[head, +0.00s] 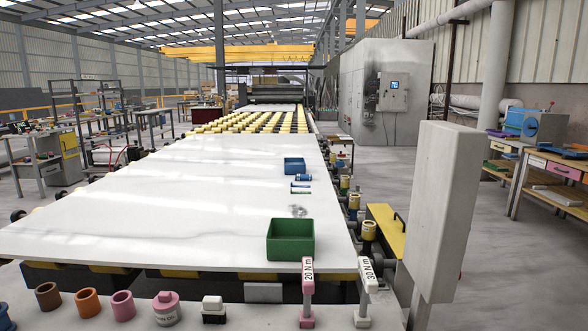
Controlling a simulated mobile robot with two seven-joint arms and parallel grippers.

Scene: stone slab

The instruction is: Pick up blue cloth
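I cannot make out a blue cloth for certain. A blue open bin (294,165) stands on the white stone slab (150,205), near its right edge. Small blue cylindrical items (304,178) lie just in front of that bin. A blue piece (5,318) shows at the lower left edge, cut off by the frame and too partial to name. Neither of my grippers is in view.
A green bin (290,240) stands at the slab's near right. The near ledge holds several cylinders, a pink jar (166,308) and two torque-labelled tools (307,290). A tall grey box (445,210) stands right. Workbenches flank both sides. Most of the slab is clear.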

